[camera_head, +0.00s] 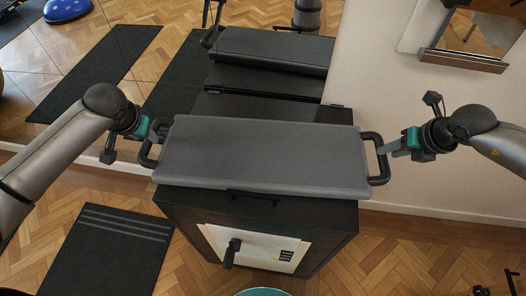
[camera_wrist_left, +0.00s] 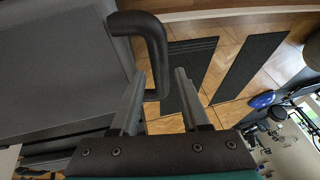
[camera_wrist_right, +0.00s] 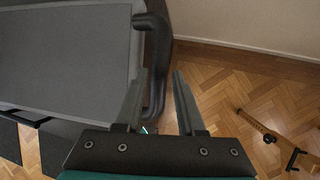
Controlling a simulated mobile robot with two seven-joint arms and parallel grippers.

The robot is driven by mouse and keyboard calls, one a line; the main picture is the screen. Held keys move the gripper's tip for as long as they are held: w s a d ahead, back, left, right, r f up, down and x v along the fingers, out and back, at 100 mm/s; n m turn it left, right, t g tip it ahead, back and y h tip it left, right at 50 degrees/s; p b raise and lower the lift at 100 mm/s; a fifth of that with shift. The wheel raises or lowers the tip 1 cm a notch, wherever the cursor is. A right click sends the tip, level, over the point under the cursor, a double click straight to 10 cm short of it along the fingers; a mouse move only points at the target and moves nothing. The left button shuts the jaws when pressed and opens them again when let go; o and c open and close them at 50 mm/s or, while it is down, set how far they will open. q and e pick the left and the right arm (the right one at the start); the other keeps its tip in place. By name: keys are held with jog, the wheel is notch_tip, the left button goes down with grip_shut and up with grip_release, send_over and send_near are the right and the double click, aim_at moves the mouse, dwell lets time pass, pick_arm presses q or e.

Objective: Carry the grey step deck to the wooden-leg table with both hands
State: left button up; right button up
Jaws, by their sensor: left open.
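The grey step deck (camera_head: 262,152) lies flat on a black box-like cabinet (camera_head: 335,222), with a black loop handle at each end. My left gripper (camera_head: 158,136) is open at the left handle (camera_wrist_left: 158,50); in the left wrist view the handle reaches between its two fingertips (camera_wrist_left: 160,78). My right gripper (camera_head: 382,149) is open at the right handle (camera_head: 380,160); in the right wrist view the handle bar (camera_wrist_right: 155,50) lies by the left finger, near the gap between the fingertips (camera_wrist_right: 160,80). I cannot tell whether either touches. No wooden-leg table can be made out.
A large wall mirror (camera_head: 165,75) behind reflects the deck and my arms. A dark mat (camera_head: 112,250) lies on the parquet at front left. The cabinet front has a white panel (camera_head: 258,246) with a black handle. A wooden ledge (camera_head: 463,61) juts out at upper right.

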pick_arm(q)
jog(key=shift+x, duration=2.35)
pick_arm(e)
jog(key=shift+x, duration=2.35)
pick_arm(q)
jog(key=shift+c, duration=0.3)
pick_arm(e)
jog(key=shift+c, duration=0.2)
pick_arm(q)
grip_shut()
pick_arm(e)
grip_shut()
pick_arm(q)
jog(key=shift+w+r, duration=0.1)
jog(key=shift+r, duration=0.1)
pick_arm(e)
jog(key=shift+w+r, duration=0.1)
jog(key=shift+r, duration=0.1)
